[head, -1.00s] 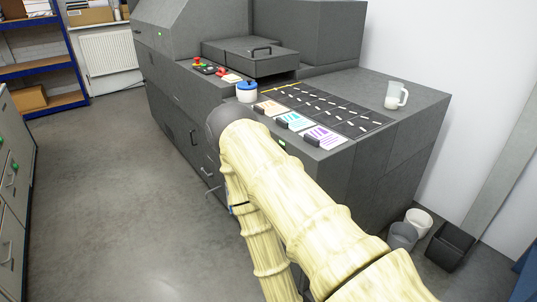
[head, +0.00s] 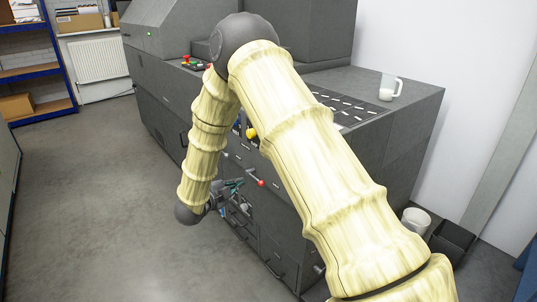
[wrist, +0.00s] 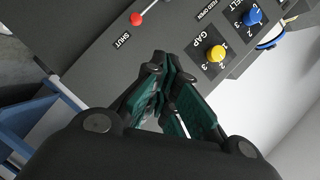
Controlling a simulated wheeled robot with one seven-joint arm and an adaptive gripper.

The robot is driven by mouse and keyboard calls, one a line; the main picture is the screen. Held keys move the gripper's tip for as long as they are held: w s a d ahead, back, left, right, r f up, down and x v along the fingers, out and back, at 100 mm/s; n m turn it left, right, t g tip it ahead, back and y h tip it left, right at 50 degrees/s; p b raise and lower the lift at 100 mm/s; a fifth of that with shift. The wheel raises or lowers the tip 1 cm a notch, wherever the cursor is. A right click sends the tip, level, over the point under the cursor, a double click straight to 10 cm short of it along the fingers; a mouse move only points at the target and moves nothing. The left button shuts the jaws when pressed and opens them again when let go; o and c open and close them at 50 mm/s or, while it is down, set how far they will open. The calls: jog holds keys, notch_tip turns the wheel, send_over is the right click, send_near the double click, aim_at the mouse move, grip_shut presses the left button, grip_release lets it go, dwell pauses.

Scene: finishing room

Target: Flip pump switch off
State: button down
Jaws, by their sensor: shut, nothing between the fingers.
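I cannot make out a switch labelled for the pump in either view. The dark grey machine (head: 355,72) has front controls, and the head view shows a red-tipped lever (head: 262,183) and a yellow knob (head: 252,133). My gripper (head: 235,185) is beside the machine front, left of the lever. In the wrist view my gripper (wrist: 168,62) is shut and empty, its teal fingers over the panel. That view shows the red lever tip (wrist: 136,19) by "SHUT", the yellow "GAP" knob (wrist: 215,53) and the blue "BELT" knob (wrist: 253,17).
A white mug (head: 388,90) stands on the machine top. Two bins, one white (head: 415,221) and one dark (head: 452,243), are on the floor at right. Shelving (head: 35,70) is at far left. The grey floor (head: 90,210) at left is clear.

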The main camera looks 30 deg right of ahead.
notch_tip(320, 180, up, 12)
jog(key=d+m+g+h+b, duration=0.1)
jog(key=m+g, duration=0.4)
jog(key=m, duration=0.5)
jog(key=shift+w+d+f+g+h+b, duration=0.25)
jog(key=shift+w+g+h+b, duration=0.15)
jog(key=shift+h+b, duration=0.15)
jog(key=w+d+f+p, duration=0.1)
jog(key=d, duration=1.2)
jog(key=shift+d+f, duration=0.2)
jog(key=shift+d, duration=0.15)
